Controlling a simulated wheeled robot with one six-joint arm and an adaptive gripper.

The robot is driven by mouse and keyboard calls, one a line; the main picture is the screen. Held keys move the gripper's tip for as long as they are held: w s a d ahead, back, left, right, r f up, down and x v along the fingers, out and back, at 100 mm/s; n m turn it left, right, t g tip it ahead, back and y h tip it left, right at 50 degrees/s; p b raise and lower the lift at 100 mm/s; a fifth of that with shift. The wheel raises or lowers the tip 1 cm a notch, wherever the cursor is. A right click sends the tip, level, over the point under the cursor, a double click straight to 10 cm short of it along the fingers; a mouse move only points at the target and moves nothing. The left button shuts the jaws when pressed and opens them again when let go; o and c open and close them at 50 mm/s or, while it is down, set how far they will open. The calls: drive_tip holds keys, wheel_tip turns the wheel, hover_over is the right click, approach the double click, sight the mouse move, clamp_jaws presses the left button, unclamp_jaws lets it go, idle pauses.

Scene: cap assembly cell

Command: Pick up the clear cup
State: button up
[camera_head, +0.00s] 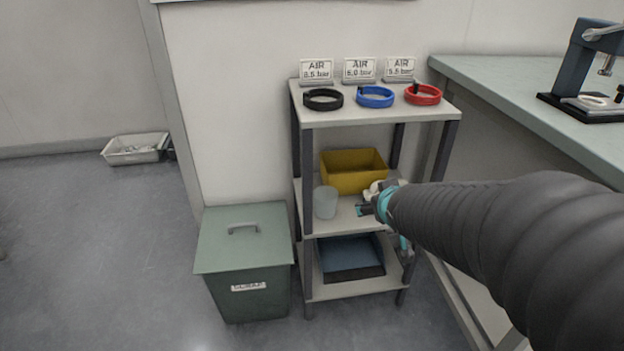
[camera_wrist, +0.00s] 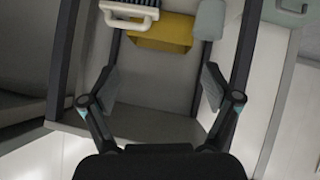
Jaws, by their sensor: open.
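The clear cup (camera_head: 325,202) stands upright on the middle shelf, near its left side, in front of the yellow bin. It looks pale and frosted. In the wrist view the cup (camera_wrist: 210,20) is at the top, right of the yellow bin and beyond my right-hand finger. My gripper (camera_head: 366,206) is to the right of the cup at about shelf height, apart from it. In the wrist view my gripper (camera_wrist: 160,80) has its fingers spread with nothing between them. The arm hides part of the shelf's right side in the head view.
A yellow bin (camera_head: 352,172) and a pale brush (camera_wrist: 130,14) are near the cup. Shelf posts (camera_head: 308,180) flank the opening. Black, blue and red rings (camera_head: 423,94) lie above; a blue tray (camera_head: 348,257) is below. A green scrap bin (camera_head: 243,240) stands left.

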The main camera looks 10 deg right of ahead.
drive_tip(key=w+f+n+t+y, duration=0.2)
drive_tip(key=w+f+y, duration=0.1)
drive_tip(key=w+f, duration=0.3)
drive_tip(key=n+y, duration=0.1)
drive_tip(key=y, duration=0.3)
approach(319, 193)
drive_tip(key=shift+w+a+f, duration=0.25)
drive_tip(key=shift+w+f, duration=0.1)
drive_tip(key=shift+f, duration=0.1)
drive_tip(key=shift+x, duration=2.7)
drive_tip(key=shift+w+d+r, duration=0.15)
drive_tip(key=c, duration=0.7)
